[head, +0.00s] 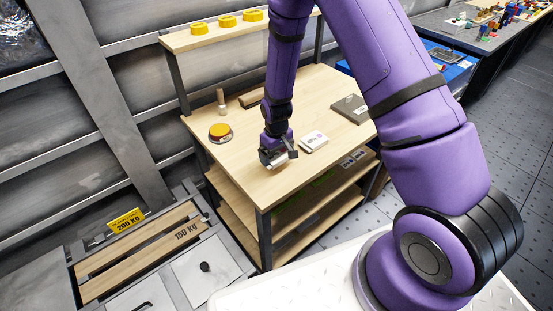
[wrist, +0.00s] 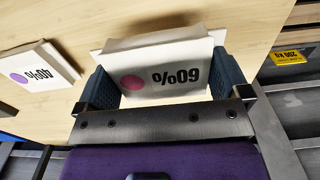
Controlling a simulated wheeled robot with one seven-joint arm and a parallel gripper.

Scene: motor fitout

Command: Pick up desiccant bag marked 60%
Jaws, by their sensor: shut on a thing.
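The desiccant bag marked 60% (wrist: 165,68) is white with a pink dot, and its print is upside down in the wrist view. In the head view only a small pale part of the bag (head: 279,161) shows below my gripper (head: 273,157). My gripper (wrist: 160,85) is shut on this bag, one finger at each side. A second white bag, marked 40% with a purple dot (wrist: 32,74), lies beside it on the wooden table (wrist: 60,22). In the head view this other bag (head: 314,140) lies right of my gripper.
Yellow rings (head: 227,20) sit on the upper shelf. A yellow 200 KG sign (head: 126,220) is at the lower left. The table's front left is clear.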

